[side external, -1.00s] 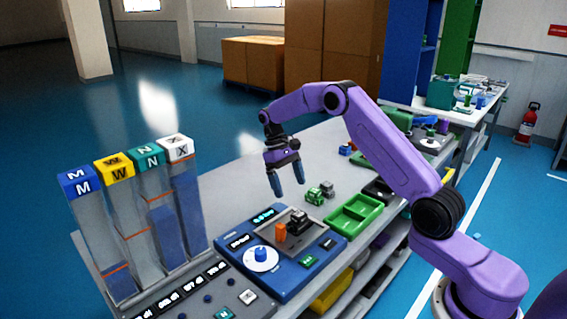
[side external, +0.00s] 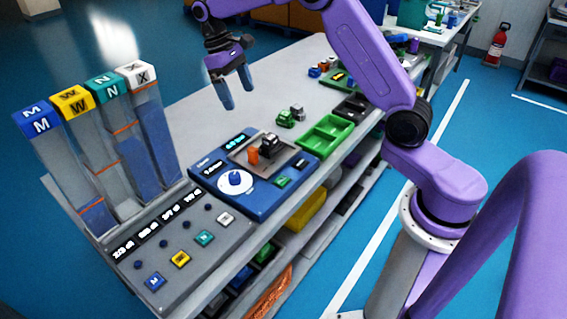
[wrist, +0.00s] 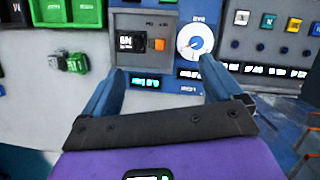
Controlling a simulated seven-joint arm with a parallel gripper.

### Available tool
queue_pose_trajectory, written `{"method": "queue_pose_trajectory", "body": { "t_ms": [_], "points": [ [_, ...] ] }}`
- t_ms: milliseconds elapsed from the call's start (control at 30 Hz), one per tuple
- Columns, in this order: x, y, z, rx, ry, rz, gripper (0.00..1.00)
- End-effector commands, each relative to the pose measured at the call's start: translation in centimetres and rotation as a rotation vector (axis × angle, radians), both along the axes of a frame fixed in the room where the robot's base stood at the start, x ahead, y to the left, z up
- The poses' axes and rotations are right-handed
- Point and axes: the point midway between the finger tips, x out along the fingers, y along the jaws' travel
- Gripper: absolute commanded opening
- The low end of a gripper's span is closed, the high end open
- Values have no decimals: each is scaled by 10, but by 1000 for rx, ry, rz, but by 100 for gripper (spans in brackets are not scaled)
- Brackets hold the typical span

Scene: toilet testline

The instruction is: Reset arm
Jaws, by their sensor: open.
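My gripper (side external: 238,98) hangs in the air over the bench, fingers apart and pointing down, with nothing between them. In the side external view it appears above and behind the blue weighing unit (side external: 225,200). Its two blue fingers also show in the wrist view (wrist: 163,70), with the weighing unit's dial and display beyond them. A black-and-grey block (side external: 269,145) and an orange block (side external: 253,157) sit on the unit's square plate, apart from the gripper.
Four clear columns topped M, W, N and X (side external: 137,72) stand at the left behind a button panel (side external: 185,240). Green and grey blocks (side external: 286,119) lie near a green tray (side external: 325,137). The bench middle (side external: 205,115) is clear.

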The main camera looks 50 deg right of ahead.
Motion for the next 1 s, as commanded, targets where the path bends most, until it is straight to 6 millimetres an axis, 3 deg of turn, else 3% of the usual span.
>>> {"method": "queue_pose_trajectory", "body": {
  "t_ms": [200, 500, 733, 1000],
  "points": [
    [-61, 51, 19, 21, -66, 177, 93],
    [-165, 86, 28, 70, -146, 411, 93],
    [-250, 85, 23, 120, -199, 587, 93],
    [-334, 60, 5, 189, -246, 772, 93]
  ]
}}
